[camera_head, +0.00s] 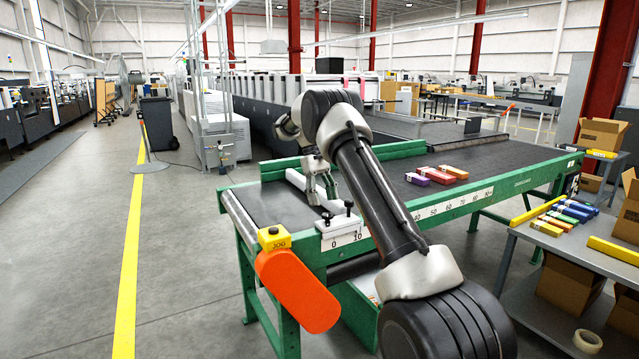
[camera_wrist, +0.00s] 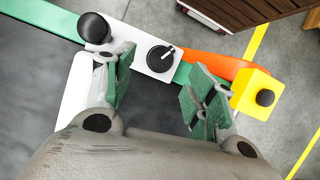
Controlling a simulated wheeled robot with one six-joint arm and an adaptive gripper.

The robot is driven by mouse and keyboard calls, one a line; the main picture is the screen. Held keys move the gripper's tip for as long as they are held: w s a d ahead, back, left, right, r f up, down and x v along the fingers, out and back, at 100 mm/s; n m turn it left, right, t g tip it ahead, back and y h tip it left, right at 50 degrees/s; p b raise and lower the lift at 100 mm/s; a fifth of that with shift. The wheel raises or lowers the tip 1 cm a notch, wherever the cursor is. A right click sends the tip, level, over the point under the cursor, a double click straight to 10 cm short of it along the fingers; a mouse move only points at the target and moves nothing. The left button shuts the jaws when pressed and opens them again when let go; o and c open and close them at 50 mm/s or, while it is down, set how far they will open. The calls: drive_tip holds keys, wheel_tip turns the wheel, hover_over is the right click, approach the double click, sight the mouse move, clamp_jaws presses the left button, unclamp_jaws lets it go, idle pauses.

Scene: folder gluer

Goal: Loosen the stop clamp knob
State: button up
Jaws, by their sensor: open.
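The stop's white clamp block (camera_head: 341,226) sits on the green front rail of the belt table, by the scale's 0 and 10 marks. It carries a flat round black knob with a white pointer line (camera_wrist: 161,57), seemingly the clamp knob, and a taller black ball-topped knob (camera_wrist: 94,28). In the head view they are small: the flat knob (camera_head: 327,216) left, the ball knob (camera_head: 348,205) right. A white stop bar (camera_head: 298,179) runs back across the belt. My gripper (camera_head: 322,192) is open and empty; in the wrist view its fingers (camera_wrist: 160,92) are apart, touching neither knob.
A yellow JOG button box (camera_head: 274,238) and an orange guard (camera_head: 298,290) are at the table's left corner. Several coloured cartons (camera_head: 437,175) lie on the belt. A grey side table (camera_head: 575,240) with cartons stands right.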

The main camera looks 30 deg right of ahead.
drive_tip(key=v, duration=0.7)
idle(0.3)
wheel_tip(320, 180, down, 7)
drive_tip(key=m, duration=0.1)
drive_tip(key=s+a+r+t, duration=0.3)
drive_tip(key=s+r, duration=0.2)
drive_tip(key=s, duration=1)
drive_tip(key=s+a+r+t, duration=0.3)
drive_tip(key=s+r, duration=0.2)
drive_tip(key=s, duration=1)
drive_tip(key=s+a+r+m+t, duration=0.1)
drive_tip(key=s+r, duration=0.4)
drive_tip(key=s, duration=1)
drive_tip(key=shift+s+a+t+y, duration=0.4)
drive_tip(key=shift+a+t, duration=0.5)
drive_tip(key=shift+a, duration=0.25)
